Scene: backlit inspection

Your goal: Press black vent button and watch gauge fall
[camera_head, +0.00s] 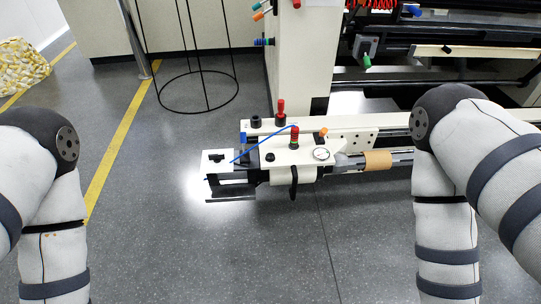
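A cream-coloured device (283,149) sits near the middle of the view, at the end of a long rail. A small round black button (270,157) is on its top face, left of the gauge. I cannot read a label, so I cannot confirm that it is the vent button. A round white-faced gauge (321,154) is on the same face, to the right; its needle is too small to read. My two arms come in at the lower left and right. Both run down out of the frame, and neither gripper shows.
Two red-topped valves (281,107) and another black knob (256,121) stand close by. A blue tube crosses the device. A black wire stand (197,90) is behind left, and a cream column (300,60) behind. The grey floor in front is clear.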

